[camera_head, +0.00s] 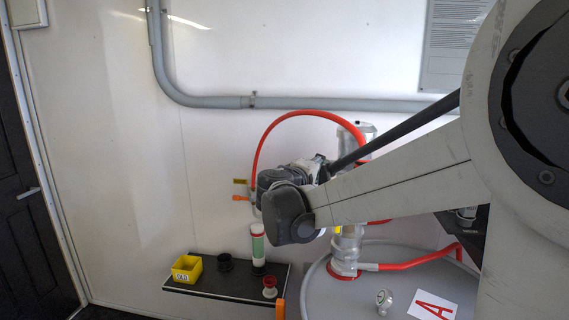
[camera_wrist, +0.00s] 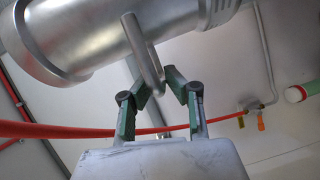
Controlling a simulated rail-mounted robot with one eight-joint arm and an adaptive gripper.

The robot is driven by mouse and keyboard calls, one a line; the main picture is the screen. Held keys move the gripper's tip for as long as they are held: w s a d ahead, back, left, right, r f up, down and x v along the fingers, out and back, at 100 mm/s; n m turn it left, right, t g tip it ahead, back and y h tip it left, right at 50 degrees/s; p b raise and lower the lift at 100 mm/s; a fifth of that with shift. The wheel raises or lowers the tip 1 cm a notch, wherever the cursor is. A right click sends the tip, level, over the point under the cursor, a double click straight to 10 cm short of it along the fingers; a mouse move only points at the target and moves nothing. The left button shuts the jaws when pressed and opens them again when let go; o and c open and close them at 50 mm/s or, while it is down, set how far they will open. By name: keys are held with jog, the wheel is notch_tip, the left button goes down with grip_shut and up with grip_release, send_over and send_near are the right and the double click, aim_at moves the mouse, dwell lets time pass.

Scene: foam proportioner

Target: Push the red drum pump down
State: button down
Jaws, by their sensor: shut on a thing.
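The drum pump is a silver metal column standing on the grey drum (camera_head: 320,292), with a red hose arching from it. Its lower body (camera_head: 347,252) and top (camera_head: 357,129) show in the head view; my arm hides its middle. In the wrist view the silver pump body (camera_wrist: 85,38) crosses the upper left, with a metal loop handle (camera_wrist: 141,47) on it. In the head view my wrist covers the fingers.
A small black shelf (camera_head: 225,283) holds a yellow bin (camera_head: 187,268), a green-and-white cylinder (camera_head: 258,246) and small fittings. The red hose (camera_head: 300,113) arches beside my wrist. A grey pipe (camera_head: 210,101) runs along the wall.

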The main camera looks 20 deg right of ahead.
notch_tip(320, 180, down, 5)
jog(key=shift+s+r+b, duration=0.1)
jog(key=shift+r+b, duration=0.05)
jog(key=shift+b, duration=1)
jog(key=c, duration=1.8)
grip_release()
jog(key=v, duration=1.2)
